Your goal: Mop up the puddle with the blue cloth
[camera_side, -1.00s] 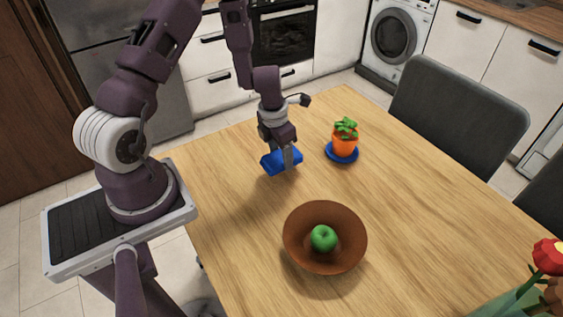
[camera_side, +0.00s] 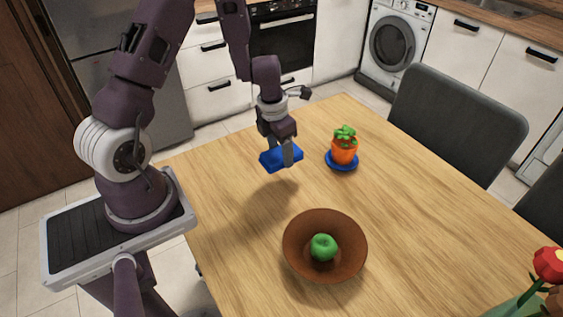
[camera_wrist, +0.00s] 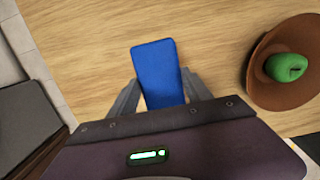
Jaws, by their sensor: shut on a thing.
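The blue cloth (camera_side: 272,160) is a small, block-like blue piece held between the fingers of my gripper (camera_side: 281,152). It is above the wooden table, with a shadow on the wood below and left of it. In the wrist view the blue cloth (camera_wrist: 158,75) sticks out forward from between the two grey fingers of my gripper (camera_wrist: 156,98). No puddle can be made out on the table in either view.
A brown bowl (camera_side: 299,263) with a green apple (camera_side: 323,246) stands on the table (camera_side: 420,220). An orange flowerpot (camera_side: 344,152) with a plant sits on a blue saucer (camera_side: 342,166) close right of my gripper. A red flower (camera_side: 549,263) is at the right edge. The table's middle right is clear.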

